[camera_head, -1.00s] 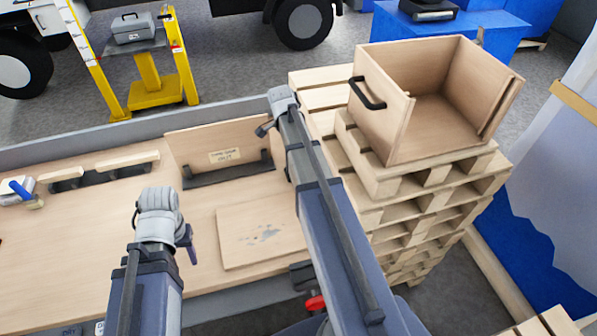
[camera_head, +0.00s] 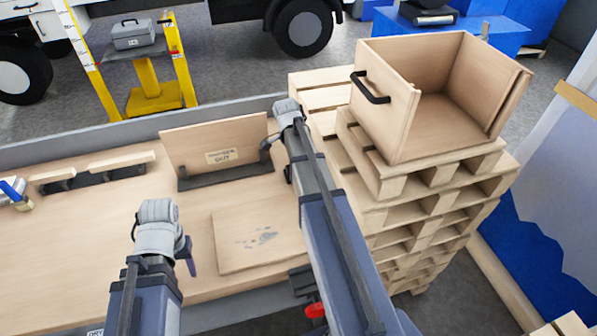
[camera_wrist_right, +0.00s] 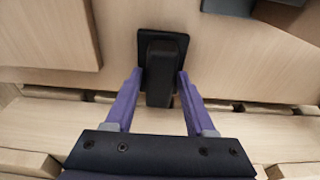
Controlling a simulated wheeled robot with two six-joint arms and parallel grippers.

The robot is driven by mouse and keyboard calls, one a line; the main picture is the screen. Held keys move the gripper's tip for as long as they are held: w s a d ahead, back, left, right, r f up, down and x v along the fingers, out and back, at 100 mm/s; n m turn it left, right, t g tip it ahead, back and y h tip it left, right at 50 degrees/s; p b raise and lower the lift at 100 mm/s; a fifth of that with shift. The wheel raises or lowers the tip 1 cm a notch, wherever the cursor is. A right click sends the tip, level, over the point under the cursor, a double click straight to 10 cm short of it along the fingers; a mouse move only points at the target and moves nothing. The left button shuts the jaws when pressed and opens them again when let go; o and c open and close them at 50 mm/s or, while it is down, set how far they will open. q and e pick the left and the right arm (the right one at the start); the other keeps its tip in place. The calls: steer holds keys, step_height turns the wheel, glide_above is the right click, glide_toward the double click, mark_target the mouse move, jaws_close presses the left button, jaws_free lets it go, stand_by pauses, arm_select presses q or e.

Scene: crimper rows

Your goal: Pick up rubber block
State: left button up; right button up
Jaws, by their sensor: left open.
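In the right wrist view a black block (camera_wrist_right: 160,78), which looks like the rubber block, stands out from a dark square pad on a pale wooden surface. My right gripper (camera_wrist_right: 160,82) has its two purple fingers apart, one on each side of the block, with narrow gaps. I cannot tell how deep the fingertips reach. In the head view the block cannot be made out; my right arm covers that area. My left gripper (camera_head: 189,262) is open and empty, pointing down above the wooden bench (camera_head: 75,235).
A flat board (camera_head: 258,238) lies on the bench between my arms, and a labelled upright panel (camera_head: 218,142) stands behind it. Stacked pallets (camera_head: 415,210) carry an open wooden box (camera_head: 440,110) with a black handle, close right of my right arm.

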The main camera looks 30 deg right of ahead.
jaws_close()
arm_select(q)
steer(key=shift+r, duration=0.1)
arm_select(e)
steer(key=shift+r, duration=0.1)
stand_by(0.4)
step_height(320, 180, up, 10)
steer(key=p, duration=1)
arm_select(q)
step_height(320, 180, up, 10)
